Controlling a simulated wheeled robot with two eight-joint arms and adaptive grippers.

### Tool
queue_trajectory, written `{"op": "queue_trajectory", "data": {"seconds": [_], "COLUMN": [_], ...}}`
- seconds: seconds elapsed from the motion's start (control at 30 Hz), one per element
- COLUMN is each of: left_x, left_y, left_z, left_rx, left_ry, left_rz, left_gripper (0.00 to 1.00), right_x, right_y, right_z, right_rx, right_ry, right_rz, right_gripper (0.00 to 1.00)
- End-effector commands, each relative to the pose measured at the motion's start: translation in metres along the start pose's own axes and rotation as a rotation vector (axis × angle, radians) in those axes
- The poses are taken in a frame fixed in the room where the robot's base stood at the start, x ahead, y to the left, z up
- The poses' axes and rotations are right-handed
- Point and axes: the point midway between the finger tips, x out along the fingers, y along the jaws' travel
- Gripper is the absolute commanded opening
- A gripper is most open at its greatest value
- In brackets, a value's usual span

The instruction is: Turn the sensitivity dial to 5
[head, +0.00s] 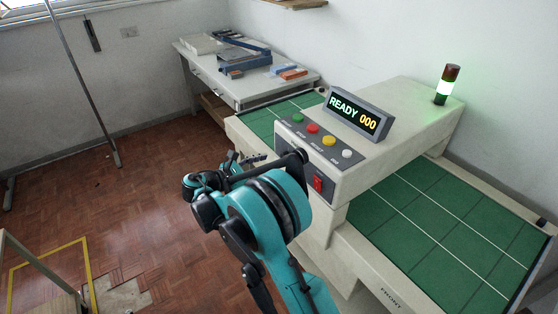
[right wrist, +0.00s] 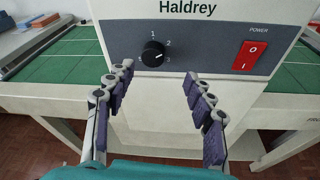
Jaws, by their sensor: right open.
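The sensitivity dial is a round black knob (right wrist: 153,54) on the dark front panel, with numbers 1, 2 and 3 readable around it. Its pale pointer mark faces right and slightly down, roughly toward 3. A mark left of the knob is too small to read surely. My right gripper (right wrist: 158,82) is open and empty, its purple-padded fingers apart, below and in front of the dial. In the head view, my teal arm hides the dial. My left gripper is not in view.
A red power switch (right wrist: 251,56) is on the panel right of the dial. Coloured buttons (head: 313,128) and a display (head: 358,113) reading READY 000 are on top. Green work surfaces (head: 440,225) flank the machine. A side table (head: 238,92) holds tools.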

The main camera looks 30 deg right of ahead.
Motion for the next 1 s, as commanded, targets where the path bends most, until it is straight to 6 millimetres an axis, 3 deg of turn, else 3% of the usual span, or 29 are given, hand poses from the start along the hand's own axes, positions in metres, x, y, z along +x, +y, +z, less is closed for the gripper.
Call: {"op": "queue_trajectory", "data": {"seconds": [0.13,0.37,0.73,1.0], "left_x": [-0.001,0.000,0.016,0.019], "left_y": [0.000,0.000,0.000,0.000], "left_z": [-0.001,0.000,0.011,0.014], "left_rx": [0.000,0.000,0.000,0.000], "left_ry": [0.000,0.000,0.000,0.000], "left_rz": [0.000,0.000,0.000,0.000], "left_gripper": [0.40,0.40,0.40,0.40], "right_x": [-0.002,-0.001,0.054,0.071], "right_y": [0.012,0.013,0.011,0.011], "right_z": [-0.019,-0.028,-0.016,-0.009], "right_rx": [-0.141,-0.223,-0.225,-0.224], "right_ry": [-0.151,-0.243,-0.244,-0.243], "right_rz": [-0.025,-0.054,-0.055,-0.053], "right_gripper": [0.54,0.54,0.54,0.54]}}
